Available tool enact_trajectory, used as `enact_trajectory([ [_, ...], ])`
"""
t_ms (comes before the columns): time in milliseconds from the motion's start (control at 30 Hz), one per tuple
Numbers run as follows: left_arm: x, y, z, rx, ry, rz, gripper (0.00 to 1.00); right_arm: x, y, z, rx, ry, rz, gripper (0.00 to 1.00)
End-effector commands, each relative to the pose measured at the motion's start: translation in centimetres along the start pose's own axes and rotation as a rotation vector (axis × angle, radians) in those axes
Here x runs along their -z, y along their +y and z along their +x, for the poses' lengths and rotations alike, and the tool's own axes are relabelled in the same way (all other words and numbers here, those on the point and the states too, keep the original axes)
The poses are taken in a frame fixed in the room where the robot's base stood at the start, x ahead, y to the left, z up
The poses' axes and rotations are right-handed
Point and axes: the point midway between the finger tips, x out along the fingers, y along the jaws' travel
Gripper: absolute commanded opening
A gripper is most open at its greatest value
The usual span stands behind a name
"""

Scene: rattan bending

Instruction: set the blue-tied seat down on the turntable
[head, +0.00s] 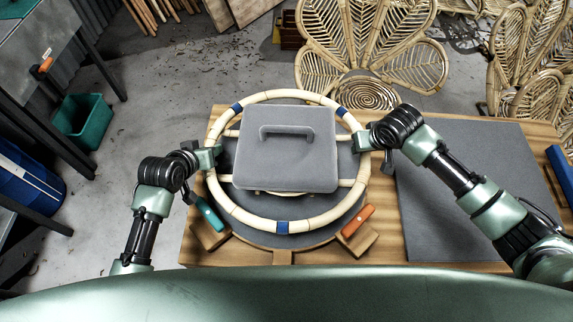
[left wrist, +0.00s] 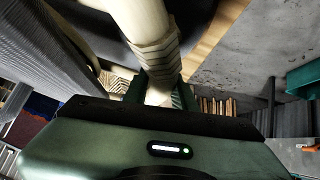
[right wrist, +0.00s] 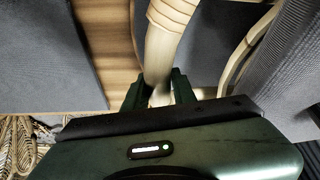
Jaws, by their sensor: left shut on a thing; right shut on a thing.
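The blue-tied seat is a pale rattan ring (head: 246,218) with blue bands on its rim and pale crossbars. A grey square block with a handle (head: 298,170) covers its middle. My left gripper (head: 214,157) is shut on the ring's left side, and its fingers show around the pale pole in the left wrist view (left wrist: 158,88). My right gripper (head: 366,141) is shut on the right side, also seen in the right wrist view (right wrist: 159,88). The grey round turntable (head: 264,237) lies beneath the ring, partly hidden. I cannot tell whether ring and turntable touch.
A teal-handled clamp (head: 209,214) and an orange-handled clamp (head: 357,221) stand at the turntable's front edge. A grey mat (head: 470,190) covers the right of the wooden table (head: 230,255). Rattan chair backs (head: 365,45) stand behind. A green bin (head: 82,128) is on the floor at left.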

Motion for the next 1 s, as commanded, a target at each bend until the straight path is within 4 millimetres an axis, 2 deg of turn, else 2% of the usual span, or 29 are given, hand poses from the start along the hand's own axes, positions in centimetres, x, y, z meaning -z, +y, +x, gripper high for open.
enact_trajectory([
  [467, -0.1, -0.2, 0.3, 0.001, 0.005, 0.0, 0.0, -0.1, 0.1, 0.4, -0.002, 0.003, 0.001, 0.0],
  [1000, -2.2, -0.7, 2.4, 0.001, 0.005, 0.001, 0.0, -1.2, 0.1, 3.1, -0.002, 0.003, 0.001, 0.0],
])
